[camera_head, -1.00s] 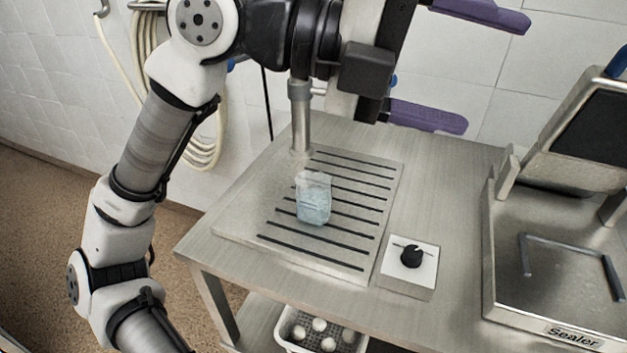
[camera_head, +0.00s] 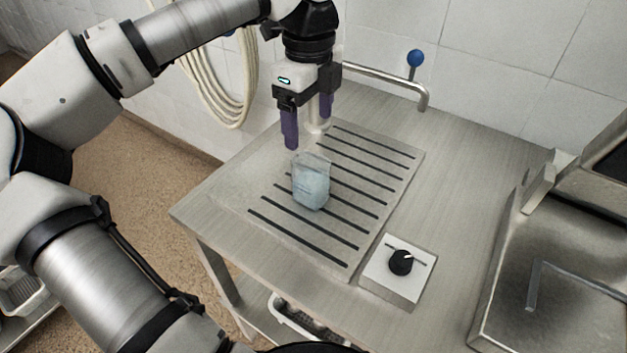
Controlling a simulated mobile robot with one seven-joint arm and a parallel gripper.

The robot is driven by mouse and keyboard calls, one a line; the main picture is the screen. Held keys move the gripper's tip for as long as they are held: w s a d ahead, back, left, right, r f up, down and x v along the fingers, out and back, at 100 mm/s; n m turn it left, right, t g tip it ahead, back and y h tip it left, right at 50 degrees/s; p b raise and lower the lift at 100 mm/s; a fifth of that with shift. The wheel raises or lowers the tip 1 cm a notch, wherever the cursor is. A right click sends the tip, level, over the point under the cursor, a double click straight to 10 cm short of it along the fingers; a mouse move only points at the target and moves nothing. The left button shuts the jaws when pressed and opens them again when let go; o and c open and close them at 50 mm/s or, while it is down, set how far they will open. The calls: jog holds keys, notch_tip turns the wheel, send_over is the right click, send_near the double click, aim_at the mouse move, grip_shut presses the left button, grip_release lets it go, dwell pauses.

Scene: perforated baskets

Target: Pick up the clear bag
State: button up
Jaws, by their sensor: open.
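The clear bag (camera_head: 311,184) stands on the black-slotted panel of the steel table, with pale blue contents inside. My gripper (camera_head: 308,128) points down above and just behind the bag, with its purple fingers spread apart and nothing between them. The fingertips look clear of the bag. How far they are above the panel is hard to tell.
The slotted panel (camera_head: 386,215) lies on the steel table (camera_head: 458,160). A control box with a black knob (camera_head: 401,262) sits at its front right. A steel tap with a blue ball (camera_head: 415,58) stands behind.

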aim_at(311, 173)
notch_tip(311, 173, down, 8)
jog(key=shift+p, duration=0.7)
jog(key=shift+s+d+f+p, duration=0.1)
jog(key=shift+f+p, duration=1.05)
jog(key=shift+f, duration=1.6)
jog(key=c, duration=1.2)
jog(key=shift+r, duration=0.1)
jog(key=shift+c, duration=0.2)
